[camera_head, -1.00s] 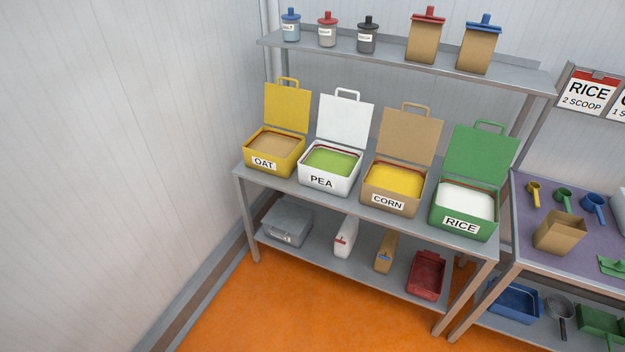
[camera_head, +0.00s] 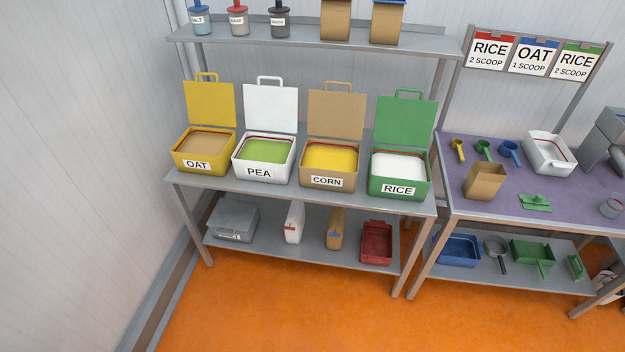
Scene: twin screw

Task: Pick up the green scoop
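The green scoop (camera_head: 484,148) lies on the purple top of the right-hand table (camera_head: 560,195). It sits between a yellow scoop (camera_head: 458,148) on its left and a blue scoop (camera_head: 510,151) on its right. A brown open box (camera_head: 485,181) stands just in front of it. Neither of my grippers shows in the head view.
Open bins of oat (camera_head: 204,150), pea (camera_head: 264,158), corn (camera_head: 329,166) and rice (camera_head: 399,175) stand on the left table. A white tub (camera_head: 549,153) and a flat green item (camera_head: 535,202) share the purple top. Orange floor (camera_head: 300,310) in front is clear.

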